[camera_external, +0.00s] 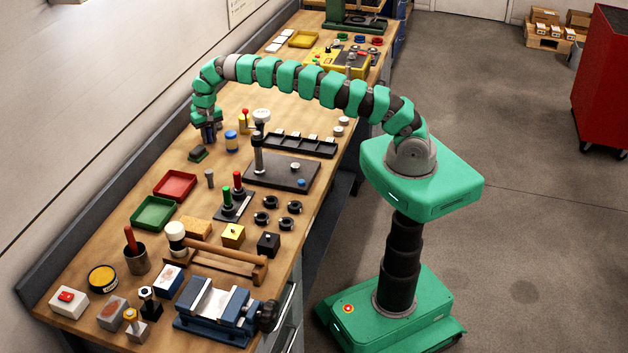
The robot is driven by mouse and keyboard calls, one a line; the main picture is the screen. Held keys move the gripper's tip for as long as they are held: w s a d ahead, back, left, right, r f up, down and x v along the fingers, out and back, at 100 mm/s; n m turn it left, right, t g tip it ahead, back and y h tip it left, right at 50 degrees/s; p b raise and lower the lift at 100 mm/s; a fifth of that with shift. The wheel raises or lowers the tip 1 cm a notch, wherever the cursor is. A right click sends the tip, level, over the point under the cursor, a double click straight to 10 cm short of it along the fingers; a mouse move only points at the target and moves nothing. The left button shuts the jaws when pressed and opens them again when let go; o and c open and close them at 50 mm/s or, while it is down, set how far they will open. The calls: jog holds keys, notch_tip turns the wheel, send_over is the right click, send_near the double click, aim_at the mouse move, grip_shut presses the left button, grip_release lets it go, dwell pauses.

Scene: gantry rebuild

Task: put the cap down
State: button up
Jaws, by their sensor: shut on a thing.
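My gripper (208,138) hangs down over the back left part of the bench, above the wooden top. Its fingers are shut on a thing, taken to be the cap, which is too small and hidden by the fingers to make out. A dark block with a green top (198,154) lies on the bench just below and left of the fingertips. A blue jar with a pale top (232,141) stands close to the right of my gripper.
A red tray (175,172) and a green tray (136,212) lie nearer the camera. A dark plate with an upright post (283,181) and a long black rack (299,148) stand to the right.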

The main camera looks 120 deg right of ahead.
aim_at(208, 128)
jog(key=o, duration=1)
jog(key=shift+f, duration=0.1)
notch_tip(208, 128, up, 11)
jog(key=shift+d+r+b, duration=0.1)
jog(key=shift+b, duration=0.45)
jog(key=shift+r, duration=0.5)
